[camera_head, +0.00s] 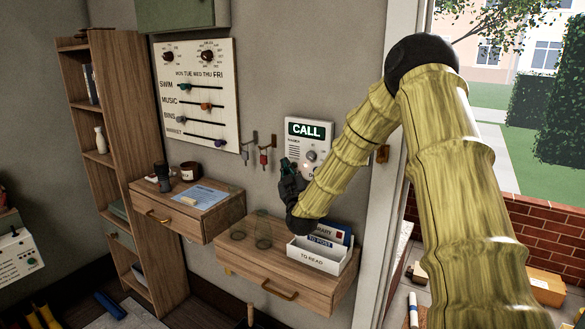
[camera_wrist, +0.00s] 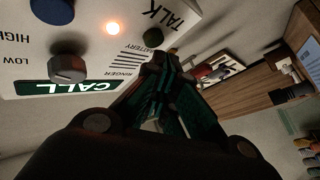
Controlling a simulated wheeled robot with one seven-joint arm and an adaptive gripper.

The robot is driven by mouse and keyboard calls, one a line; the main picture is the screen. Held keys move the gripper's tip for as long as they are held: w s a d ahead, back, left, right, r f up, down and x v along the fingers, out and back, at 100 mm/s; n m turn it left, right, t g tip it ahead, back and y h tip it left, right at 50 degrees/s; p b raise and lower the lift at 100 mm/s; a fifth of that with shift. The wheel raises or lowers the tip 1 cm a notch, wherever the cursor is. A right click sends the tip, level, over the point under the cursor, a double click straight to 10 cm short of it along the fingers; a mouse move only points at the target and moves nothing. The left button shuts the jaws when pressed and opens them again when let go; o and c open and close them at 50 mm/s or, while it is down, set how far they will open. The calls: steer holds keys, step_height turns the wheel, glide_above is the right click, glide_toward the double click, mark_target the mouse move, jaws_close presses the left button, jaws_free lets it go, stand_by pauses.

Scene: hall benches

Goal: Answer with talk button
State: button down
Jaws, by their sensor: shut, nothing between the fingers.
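The white intercom panel (camera_head: 322,147) with a green CALL sign is on the wall, left of the door frame. In the wrist view the panel (camera_wrist: 95,58) appears upside down. A dark green round button (camera_wrist: 155,38) is next to the TALK lettering (camera_wrist: 166,14), and a small orange light (camera_wrist: 113,28) glows beside it. A blue button (camera_wrist: 52,10) is at the upper left, above a grey HIGH/LOW knob (camera_wrist: 68,66). My gripper (camera_head: 288,164) is shut and empty at the panel's lower left. In the wrist view its fingertips (camera_wrist: 165,62) are near the dark green button; contact is unclear.
Key hooks (camera_head: 263,152) hang left of the panel. Below are a wooden drawer shelf (camera_head: 262,277) with a white letter tray (camera_head: 318,262) and glasses, and another drawer shelf (camera_head: 204,222). A day board (camera_head: 198,95) and tall bookcase (camera_head: 128,100) stand left; an open doorway is right.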

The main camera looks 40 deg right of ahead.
steer(key=shift+w+d, duration=0.3)
steer(key=shift+d, duration=0.4)
stand_by(1.0)
steer(key=shift+a, duration=0.15)
steer(key=shift+s+a, duration=0.3)
steer(key=shift+a, duration=0.4)
steer(key=a, duration=0.1)
steer(key=s+a, duration=0.1)
steer(key=a, duration=0.1)
steer(key=s+a+b, duration=0.1)
steer(key=shift+a, duration=0.3)
stand_by(0.4)
stand_by(0.7)
